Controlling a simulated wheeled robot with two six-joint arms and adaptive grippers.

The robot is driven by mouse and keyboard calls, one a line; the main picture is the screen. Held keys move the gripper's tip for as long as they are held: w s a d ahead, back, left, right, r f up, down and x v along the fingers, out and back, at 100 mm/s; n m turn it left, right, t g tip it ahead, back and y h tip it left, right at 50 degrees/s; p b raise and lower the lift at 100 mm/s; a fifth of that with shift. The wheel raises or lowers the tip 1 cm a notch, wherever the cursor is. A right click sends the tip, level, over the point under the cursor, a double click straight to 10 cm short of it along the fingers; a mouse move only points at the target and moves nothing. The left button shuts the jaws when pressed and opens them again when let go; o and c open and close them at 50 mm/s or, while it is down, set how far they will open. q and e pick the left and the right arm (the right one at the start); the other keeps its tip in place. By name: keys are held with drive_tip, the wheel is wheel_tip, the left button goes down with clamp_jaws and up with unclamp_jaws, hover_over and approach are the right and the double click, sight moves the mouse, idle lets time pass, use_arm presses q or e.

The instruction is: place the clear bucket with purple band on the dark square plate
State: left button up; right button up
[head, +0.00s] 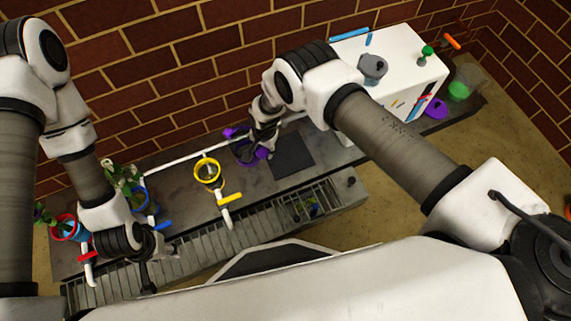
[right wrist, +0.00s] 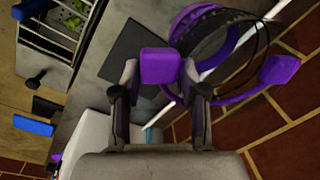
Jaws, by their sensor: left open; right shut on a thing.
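The clear bucket with purple band (head: 243,153) is at the back of the grey counter, left of the dark square plate (head: 291,155). My right gripper (head: 264,143) is shut on one of its purple handles. In the right wrist view the handle (right wrist: 160,66) sits between the fingertips (right wrist: 162,82), and the purple-rimmed bucket (right wrist: 205,40) extends up and right. The bare plate (right wrist: 125,52) shows beside it there. I cannot tell whether the bucket touches the counter. My left gripper (head: 160,262) is open and empty at the counter's front left.
A yellow-banded bucket (head: 207,172) stands left of the purple one, near a yellow-handled tap (head: 228,205). Blue (head: 153,208) and red (head: 64,228) buckets with plants stand further left. A white cabinet (head: 410,75) is at the right, and a brick wall (head: 150,90) runs behind.

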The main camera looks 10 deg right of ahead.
drive_tip(key=s+a+f+m+b, duration=0.1)
drive_tip(key=a+f+b, duration=0.1)
drive_tip(key=a+f, duration=0.35)
drive_tip(key=w+d+f+b, duration=0.1)
drive_tip(key=d+b, duration=0.7)
drive_tip(key=d, duration=0.1)
drive_tip(key=d+f+b, duration=0.1)
drive_tip(key=d+b, duration=0.8)
drive_tip(key=d, duration=0.1)
drive_tip(key=shift+w+d+f+m, duration=0.3)
drive_tip(key=shift+w+f, duration=0.1)
use_arm(q)
wheel_tip(320, 180, down, 21)
use_arm(e)
drive_tip(key=shift+a+r, duration=0.1)
drive_tip(key=shift+r, duration=0.05)
clamp_jaws()
use_arm(q)
drive_tip(key=shift+f, duration=0.1)
use_arm(e)
drive_tip(key=o, duration=1.3)
unclamp_jaws()
